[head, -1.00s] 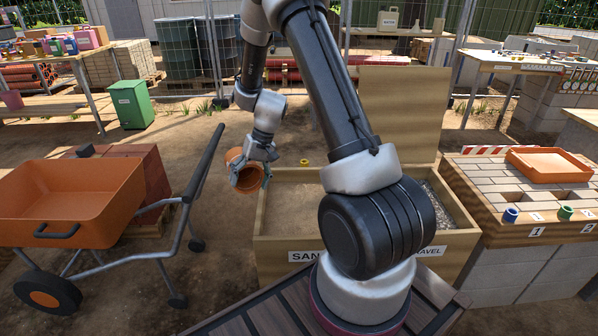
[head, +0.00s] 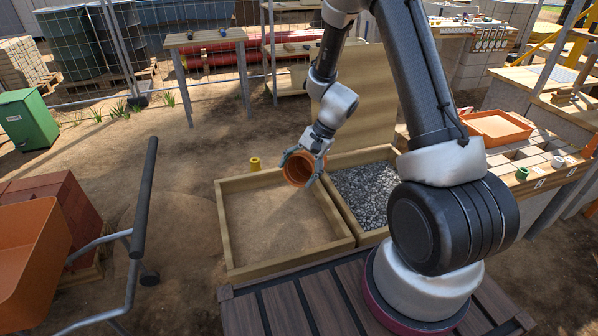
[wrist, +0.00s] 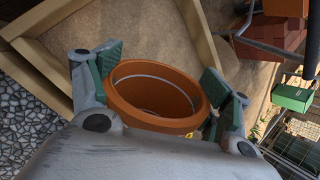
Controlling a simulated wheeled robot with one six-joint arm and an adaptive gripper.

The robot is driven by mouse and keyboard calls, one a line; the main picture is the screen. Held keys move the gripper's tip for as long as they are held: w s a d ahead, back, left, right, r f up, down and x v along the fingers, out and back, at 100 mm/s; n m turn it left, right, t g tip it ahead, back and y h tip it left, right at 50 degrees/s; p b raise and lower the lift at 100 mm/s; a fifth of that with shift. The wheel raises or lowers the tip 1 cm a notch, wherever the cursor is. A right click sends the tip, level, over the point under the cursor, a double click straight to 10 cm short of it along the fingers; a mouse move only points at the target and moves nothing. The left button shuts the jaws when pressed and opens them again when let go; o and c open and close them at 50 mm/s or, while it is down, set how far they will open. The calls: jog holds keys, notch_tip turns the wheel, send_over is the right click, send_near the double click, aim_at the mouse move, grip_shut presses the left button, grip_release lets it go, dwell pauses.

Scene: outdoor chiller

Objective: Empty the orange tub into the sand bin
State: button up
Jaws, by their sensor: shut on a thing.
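My gripper (head: 302,164) is shut on the orange tub (head: 298,170) and holds it above the far right part of the sand bin. The tub is tilted, its mouth facing the head camera. In the wrist view the tub (wrist: 155,124) sits between the two green-padded fingers, and its dark inside shows a pale ring; I cannot tell whether anything is left in it. The sand bin (head: 225,235) is a wooden box with a layer of tan sand inside.
A gravel compartment (head: 366,188) adjoins the sand bin on the right, with a raised wooden lid behind. An orange wheelbarrow (head: 30,245) stands at the left. A small yellow object (head: 255,163) is at the bin's far edge. An orange tray (head: 496,127) lies on the right bench.

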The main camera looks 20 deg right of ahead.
jog(key=m, duration=0.1)
jog(key=m+t, duration=0.1)
jog(key=m, duration=0.1)
jog(key=f+m+y, duration=0.1)
jog(key=m, duration=0.1)
jog(key=shift+w+a+t, duration=0.15)
jog(key=shift+a+t, duration=0.15)
jog(key=m+t, duration=0.2)
jog(key=m, duration=0.1)
jog(key=w+f+m, duration=0.1)
jog(key=m, duration=0.1)
jog(key=shift+a+t, duration=0.25)
jog(key=shift+t, duration=0.15)
jog(key=shift+w+r+m+y, duration=0.2)
jog(key=shift+m+y, duration=0.1)
jog(key=shift+y, duration=0.4)
jog(key=r+y, duration=0.1)
jog(key=y, duration=0.1)
jog(key=m+y, duration=0.1)
jog(key=shift+s+r+t+y, duration=0.1)
jog(key=shift+r+t+y, duration=0.3)
jog(key=r+y, duration=0.1)
jog(key=m+t+y, duration=0.1)
jog(key=y, duration=0.1)
jog(key=shift+a+r, duration=0.15)
jog(key=shift+r, duration=0.25)
jog(key=shift+r+m+y, duration=0.3)
jog(key=shift+r+y, duration=0.1)
jog(key=shift+y, duration=0.3)
